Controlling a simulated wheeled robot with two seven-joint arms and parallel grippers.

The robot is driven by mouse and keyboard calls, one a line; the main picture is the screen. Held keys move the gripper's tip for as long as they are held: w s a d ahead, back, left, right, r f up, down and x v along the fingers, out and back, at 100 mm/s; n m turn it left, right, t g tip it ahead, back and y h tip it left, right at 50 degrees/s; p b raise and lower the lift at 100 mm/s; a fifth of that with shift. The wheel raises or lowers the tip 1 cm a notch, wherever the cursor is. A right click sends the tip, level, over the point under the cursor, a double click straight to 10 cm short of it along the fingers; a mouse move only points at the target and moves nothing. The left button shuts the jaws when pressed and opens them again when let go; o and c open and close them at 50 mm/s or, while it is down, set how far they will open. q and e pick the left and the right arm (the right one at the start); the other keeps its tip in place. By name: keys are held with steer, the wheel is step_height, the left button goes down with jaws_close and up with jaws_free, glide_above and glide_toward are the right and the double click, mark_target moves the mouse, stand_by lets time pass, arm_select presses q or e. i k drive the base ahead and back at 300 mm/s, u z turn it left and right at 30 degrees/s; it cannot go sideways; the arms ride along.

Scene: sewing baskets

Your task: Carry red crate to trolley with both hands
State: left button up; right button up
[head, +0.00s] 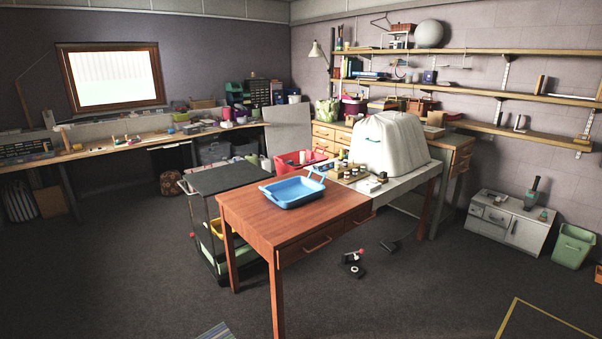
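A red crate (287,167) shows behind the blue tray, near the far end of the wooden table and right of the trolley. Its lower part is partly hidden, and I cannot tell exactly what it rests on. The trolley (222,177) stands at the left side of the wooden table. Its dark top is bare, and its lower levels hold a yellow item and a green one. Neither of my grippers is in view.
The wooden table (257,219) carries a blue tray (292,191). A pale table (408,179) behind it holds small jars and a white covered object (388,143). A small black-and-red object (352,268) lies on the floor. The floor at left is clear.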

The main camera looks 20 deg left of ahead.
mark_target(227, 174)
steer(key=u, duration=2.05)
steer(key=i, duration=7.6)
steer(key=z, duration=2.65)
